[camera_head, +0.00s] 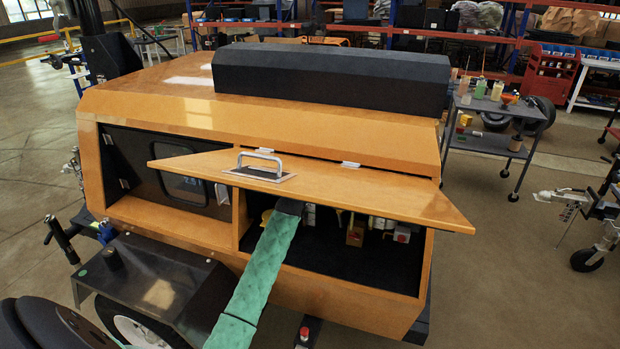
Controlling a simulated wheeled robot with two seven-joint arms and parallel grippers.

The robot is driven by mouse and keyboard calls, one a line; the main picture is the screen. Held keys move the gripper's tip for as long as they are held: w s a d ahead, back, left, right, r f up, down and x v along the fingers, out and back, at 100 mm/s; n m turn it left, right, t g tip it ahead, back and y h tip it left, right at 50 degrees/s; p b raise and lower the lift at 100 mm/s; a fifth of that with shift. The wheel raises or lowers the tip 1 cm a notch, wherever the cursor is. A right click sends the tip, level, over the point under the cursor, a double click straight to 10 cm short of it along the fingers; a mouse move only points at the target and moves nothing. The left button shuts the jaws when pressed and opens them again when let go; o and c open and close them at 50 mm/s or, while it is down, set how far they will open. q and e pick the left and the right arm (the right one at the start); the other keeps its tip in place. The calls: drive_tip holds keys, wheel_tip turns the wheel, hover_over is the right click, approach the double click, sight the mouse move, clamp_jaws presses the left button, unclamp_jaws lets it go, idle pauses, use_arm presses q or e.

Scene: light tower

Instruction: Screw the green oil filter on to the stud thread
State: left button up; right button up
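I cannot make out the green oil filter or the stud thread; the raised hatch door (350,190) covers the upper part of the open compartment. My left arm, in a green padded sleeve, reaches up from the lower left into this compartment. Its dark end (290,207) lies at the door's lower edge, and the fingers are hidden behind the door. Whether they hold anything does not show. Inside, right of my arm, are a small brown-orange block (355,234) and a red-and-white part (402,235). My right gripper is not in view.
The compartment belongs to an orange light tower housing (170,95) with a long black box (330,78) on top. A black fender (150,285) over a wheel stands at lower left. A cart (490,140) with bottles stands at right. The floor at lower right is clear.

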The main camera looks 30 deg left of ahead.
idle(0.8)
use_arm(q)
drive_tip(key=c, duration=1.2)
drive_tip(key=m, duration=0.5)
drive_tip(key=shift+p, duration=0.4)
drive_tip(key=shift+c, duration=0.2)
drive_tip(key=shift+r+m, duration=0.1)
drive_tip(key=shift+m, duration=0.5)
drive_tip(key=m, duration=0.4)
drive_tip(key=shift+w, duration=0.1)
